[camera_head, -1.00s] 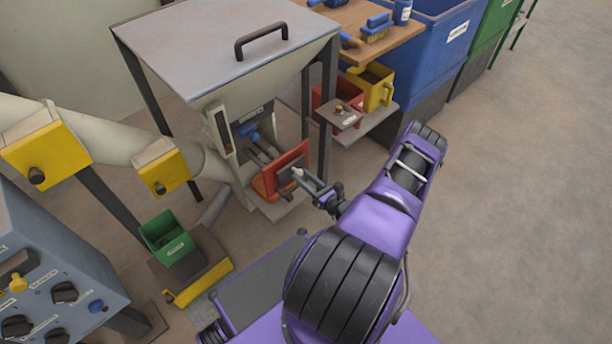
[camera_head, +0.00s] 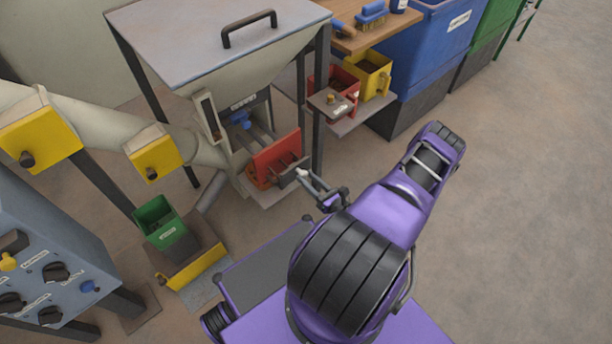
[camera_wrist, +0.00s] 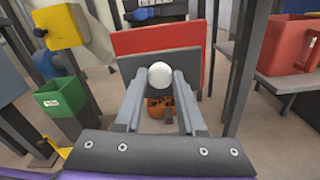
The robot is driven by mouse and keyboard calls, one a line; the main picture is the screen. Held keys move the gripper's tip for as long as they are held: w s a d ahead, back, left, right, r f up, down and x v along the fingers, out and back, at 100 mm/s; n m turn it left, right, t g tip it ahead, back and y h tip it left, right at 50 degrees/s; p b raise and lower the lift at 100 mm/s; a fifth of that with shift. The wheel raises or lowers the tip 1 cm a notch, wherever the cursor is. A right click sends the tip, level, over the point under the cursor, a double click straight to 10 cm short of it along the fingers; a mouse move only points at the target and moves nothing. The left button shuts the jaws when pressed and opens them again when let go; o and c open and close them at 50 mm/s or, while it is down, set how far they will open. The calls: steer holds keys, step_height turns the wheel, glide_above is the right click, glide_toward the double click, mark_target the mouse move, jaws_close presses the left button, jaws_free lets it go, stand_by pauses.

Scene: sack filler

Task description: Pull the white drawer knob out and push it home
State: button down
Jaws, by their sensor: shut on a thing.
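The white drawer knob (camera_wrist: 160,74) sits on a grey front plate (camera_wrist: 192,68) and shows between my fingertips in the wrist view. My gripper (camera_wrist: 160,82) is shut on the knob. In the head view, the small white knob (camera_head: 302,173) is at the end of my gripper (camera_head: 306,176). The grey plate (camera_head: 288,178) stands a little out from the red panel (camera_head: 272,157), toward me. The red panel (camera_wrist: 160,40) rises behind the grey plate in the wrist view.
An orange thing (camera_wrist: 158,106) lies below the knob. Dark hopper legs (camera_head: 319,110) stand close to the right of the drawer. A shelf (camera_head: 362,117) carries red (camera_head: 345,80) and yellow (camera_head: 371,73) containers. A green bin (camera_head: 158,221) is at left. Open floor lies at right.

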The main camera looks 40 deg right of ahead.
steer(key=c, duration=0.5)
jaws_free()
steer(key=s+d, duration=0.1)
steer(key=s, duration=1.6)
steer(key=shift+s+d, duration=0.15)
steer(key=shift+s, duration=0.05)
